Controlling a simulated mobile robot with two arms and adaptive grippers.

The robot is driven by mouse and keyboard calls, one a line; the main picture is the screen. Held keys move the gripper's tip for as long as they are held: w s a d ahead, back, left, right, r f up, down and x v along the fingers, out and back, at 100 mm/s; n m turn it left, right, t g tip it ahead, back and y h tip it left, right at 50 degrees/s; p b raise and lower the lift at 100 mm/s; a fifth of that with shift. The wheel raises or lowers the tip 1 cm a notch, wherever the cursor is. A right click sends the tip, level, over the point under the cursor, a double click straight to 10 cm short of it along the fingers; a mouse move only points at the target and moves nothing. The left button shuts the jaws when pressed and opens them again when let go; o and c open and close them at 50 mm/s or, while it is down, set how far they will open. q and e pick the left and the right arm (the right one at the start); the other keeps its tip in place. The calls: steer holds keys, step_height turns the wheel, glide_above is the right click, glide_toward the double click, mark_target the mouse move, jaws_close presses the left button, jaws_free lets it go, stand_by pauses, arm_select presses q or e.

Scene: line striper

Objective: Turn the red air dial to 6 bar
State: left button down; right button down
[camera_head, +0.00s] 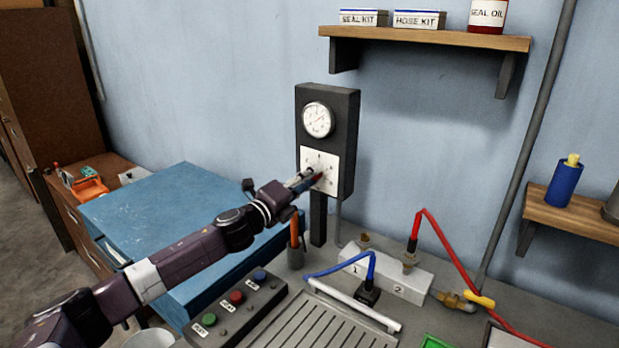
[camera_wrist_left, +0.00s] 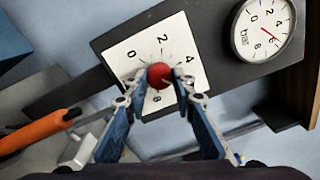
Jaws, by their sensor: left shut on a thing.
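In the head view the plate (camera_head: 326,160) is on the front of a dark upright panel (camera_head: 350,125). My left gripper (camera_wrist_left: 157,84) is shut on the red dial, one finger on each side; it also shows in the head view (camera_head: 311,180). The round gauge (camera_head: 318,119) is above the plate. In the wrist view its red needle (camera_wrist_left: 267,31) points to the lower right, towards the 6 side; the exact reading is unclear. My right gripper is not in view.
Below the panel are an orange-handled tool (camera_head: 294,232) in a holder, a button box (camera_head: 236,308), and a manifold (camera_head: 388,272) with blue and red hoses. A wooden shelf (camera_head: 425,38) hangs at upper right. A blue-topped cabinet (camera_head: 165,215) stands left.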

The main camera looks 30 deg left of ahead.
arm_select(q)
steer(key=shift+f+m, duration=0.15)
steer(key=shift+m, duration=0.75)
steer(key=shift+f, duration=0.1)
steer(key=c, duration=1.9)
jaws_free()
steer(key=shift+d, duration=0.1)
steer(key=shift+o, duration=1.4)
steer(key=s+a, duration=0.2)
steer(key=s, duration=1)
